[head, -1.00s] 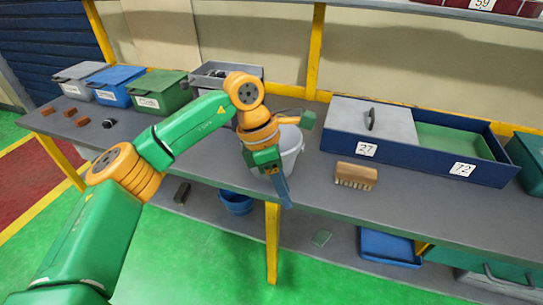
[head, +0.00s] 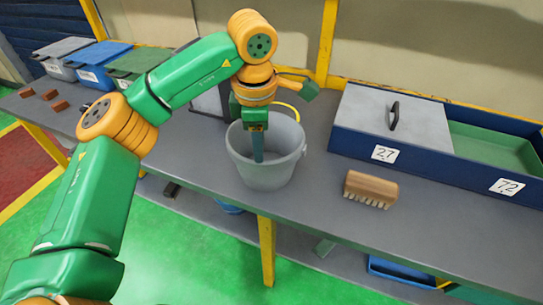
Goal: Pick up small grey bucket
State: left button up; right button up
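The small grey bucket (head: 275,175) stands upright on the grey workbench, left of the brush. A yellow handle arc shows at its top right rim. My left gripper (head: 258,157) points down over the bucket, with its blue-grey fingers reaching inside the opening. The fingers overlap in this view, so their gap cannot be seen. Whether they touch the bucket wall cannot be told. My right gripper is not in view.
A wooden brush (head: 371,188) lies right of the bucket. A blue tray box (head: 372,153) with a grey lid stands behind it. Lidded grey, blue and green bins line the back left. Small brown blocks (head: 49,94) lie at the left end. Bare bench (head: 325,205) lies between bucket and brush.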

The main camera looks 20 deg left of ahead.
pick_arm(q)
jog(key=b, duration=0.4)
send_near(264, 182)
jog(key=f, duration=0.3)
jog(key=f+p, duration=0.1)
jog(key=f, duration=0.1)
jog(key=f+p, duration=0.1)
jog(key=f, duration=0.1)
jog(key=shift+w+a+f, duration=0.15)
jog(key=shift+w+a, duration=0.1)
jog(key=shift+w, duration=0.15)
jog(key=shift+w+f, duration=0.1)
jog(key=shift+f, duration=0.25)
grip_shut()
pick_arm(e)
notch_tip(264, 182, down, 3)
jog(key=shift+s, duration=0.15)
pick_arm(q)
jog(key=shift+r, duration=0.1)
